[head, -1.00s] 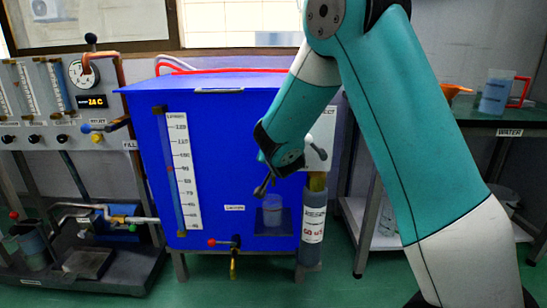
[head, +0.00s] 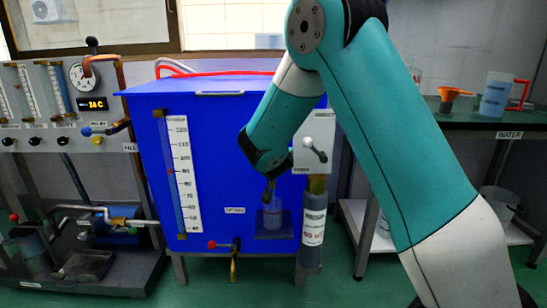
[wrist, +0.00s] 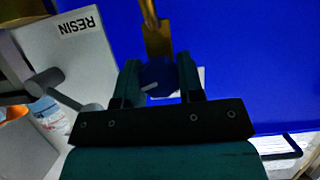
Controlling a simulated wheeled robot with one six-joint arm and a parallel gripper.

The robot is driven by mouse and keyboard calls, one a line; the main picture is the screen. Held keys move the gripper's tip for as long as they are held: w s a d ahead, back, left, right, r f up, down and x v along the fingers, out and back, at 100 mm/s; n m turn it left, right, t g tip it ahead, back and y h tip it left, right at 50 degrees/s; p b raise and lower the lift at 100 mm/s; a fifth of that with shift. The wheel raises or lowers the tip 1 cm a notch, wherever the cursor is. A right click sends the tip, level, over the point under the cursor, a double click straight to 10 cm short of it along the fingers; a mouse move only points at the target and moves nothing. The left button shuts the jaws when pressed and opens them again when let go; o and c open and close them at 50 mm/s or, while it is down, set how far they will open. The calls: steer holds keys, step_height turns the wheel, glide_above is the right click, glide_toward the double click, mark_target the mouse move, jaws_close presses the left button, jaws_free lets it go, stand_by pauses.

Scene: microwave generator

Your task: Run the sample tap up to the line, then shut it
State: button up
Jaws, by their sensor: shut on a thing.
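In the wrist view my gripper (wrist: 158,80) is shut on a round dark blue knob (wrist: 157,72) with a white mark, which I take to be the sample tap's. A brass pipe (wrist: 158,38) runs from beside the knob. In the head view my gripper (head: 268,190) is at the front of the blue tank (head: 215,150), and the tap is hidden behind it. A small clear beaker (head: 272,216) stands on a dark ledge (head: 273,234) just below my gripper. Its line and liquid level are too small to make out.
A red-handled valve (head: 224,244) sits low on the tank. A side table (head: 480,123) with a jug (head: 495,95) is at right.

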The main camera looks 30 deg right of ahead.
steer(key=shift+n+h, duration=0.3)
steer(key=o, duration=0.9)
steer(key=shift+o, duration=0.2)
steer(key=p+v, duration=0.2)
steer(key=v, duration=1.5)
steer(key=shift+r, duration=0.3)
steer(key=shift+a, duration=0.15)
